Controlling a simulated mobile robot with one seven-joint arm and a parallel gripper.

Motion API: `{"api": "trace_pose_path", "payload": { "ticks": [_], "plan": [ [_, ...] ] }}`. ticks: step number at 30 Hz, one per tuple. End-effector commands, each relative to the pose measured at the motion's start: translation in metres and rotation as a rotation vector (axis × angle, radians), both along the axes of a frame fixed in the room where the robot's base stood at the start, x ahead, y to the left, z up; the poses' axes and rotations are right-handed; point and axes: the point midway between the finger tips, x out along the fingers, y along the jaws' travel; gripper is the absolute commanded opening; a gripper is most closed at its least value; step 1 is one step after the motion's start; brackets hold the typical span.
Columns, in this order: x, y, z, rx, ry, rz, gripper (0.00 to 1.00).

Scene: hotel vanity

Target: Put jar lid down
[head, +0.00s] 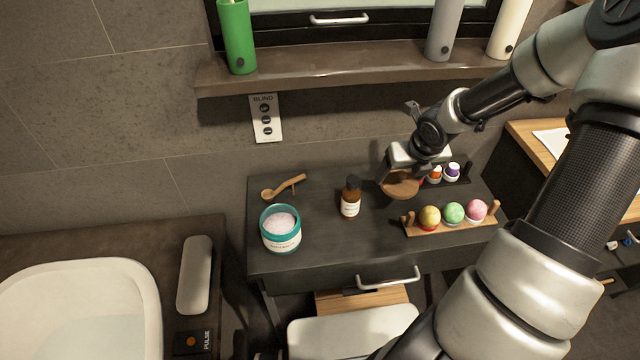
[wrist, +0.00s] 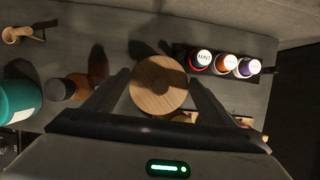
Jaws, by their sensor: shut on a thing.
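The jar lid is a round wooden disc (head: 400,186) held under my gripper (head: 399,172), over the right half of the dark vanity top. In the wrist view the lid (wrist: 159,86) sits between the two dark fingers of my gripper (wrist: 158,92), which is shut on it. Its shadow falls on the top, so it seems raised, but the exact gap is unclear. The open teal jar (head: 281,230), full of pale pink grains, stands at the left front of the top. The jar also shows at the left edge of the wrist view (wrist: 18,102).
A brown bottle (head: 350,198) stands between jar and lid. A wooden scoop (head: 284,187) lies behind the jar. A wooden tray (head: 452,226) with coloured balls and a rack of small bottles (wrist: 224,64) are close to the lid. Bare top lies behind the brown bottle.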

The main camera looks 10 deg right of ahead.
Motion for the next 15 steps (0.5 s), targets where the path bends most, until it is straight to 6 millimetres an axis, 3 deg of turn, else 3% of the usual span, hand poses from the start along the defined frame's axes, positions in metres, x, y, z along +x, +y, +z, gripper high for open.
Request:
{"api": "trace_pose_path", "payload": {
  "ticks": [15],
  "plan": [
    [0.064,0.116,-0.004,0.000,-0.003,0.007,0.51]
  ]
}}
